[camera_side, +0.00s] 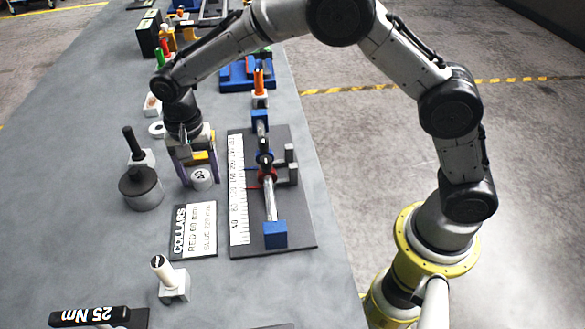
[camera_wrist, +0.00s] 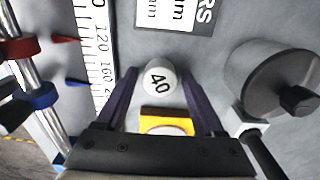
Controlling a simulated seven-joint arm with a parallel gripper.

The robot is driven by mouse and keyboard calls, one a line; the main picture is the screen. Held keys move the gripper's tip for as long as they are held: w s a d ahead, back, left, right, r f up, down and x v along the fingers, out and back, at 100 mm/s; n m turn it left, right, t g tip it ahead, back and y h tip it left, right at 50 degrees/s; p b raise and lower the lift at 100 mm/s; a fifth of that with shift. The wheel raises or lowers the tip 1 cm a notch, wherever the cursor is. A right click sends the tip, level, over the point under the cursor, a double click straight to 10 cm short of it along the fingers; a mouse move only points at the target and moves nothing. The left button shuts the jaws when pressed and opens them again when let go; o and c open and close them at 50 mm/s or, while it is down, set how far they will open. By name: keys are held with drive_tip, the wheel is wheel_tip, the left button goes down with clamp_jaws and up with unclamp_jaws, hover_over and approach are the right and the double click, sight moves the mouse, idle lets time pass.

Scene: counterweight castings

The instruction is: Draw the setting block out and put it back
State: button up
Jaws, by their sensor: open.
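No part is clearly labelled as the setting block. A yellow piece (camera_side: 199,158) shows between the fingers, beside the cylinder in the wrist view (camera_wrist: 167,114). I cannot tell what the yellow piece belongs to.
Right of my gripper is a dark board (camera_side: 298,225) with a scale (camera_side: 238,190), rod, red and blue collars, and blue end blocks (camera_side: 275,234). A dark round casting (camera_side: 141,190) and a black-handled tool (camera_side: 134,143) stand left. A COLLARS card (camera_side: 194,230) lies in front.

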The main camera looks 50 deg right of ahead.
drive_tip(key=shift+r, duration=3.9)
drive_tip(key=shift+d, duration=0.1)
drive_tip(key=s+d+r+t, duration=0.2)
drive_tip(key=s+d+r, duration=0.3)
drive_tip(key=d+r, duration=0.25)
drive_tip(key=s+d+r+t, duration=0.2)
drive_tip(key=s+d+r, duration=0.4)
drive_tip(key=r, duration=0.3)
drive_tip(key=s+d+f+n+t, duration=0.1)
drive_tip(key=s+d+n+t, duration=0.3)
drive_tip(key=s, duration=0.9)
drive_tip(key=s+d+f+n+g, duration=0.1)
drive_tip(key=s+f+n+g, duration=0.1)
drive_tip(key=s+f+n, duration=0.3)
drive_tip(key=shift+s+d+f, duration=0.35)
drive_tip(key=shift+s+f, duration=0.1)
drive_tip(key=shift+f, duration=0.8)
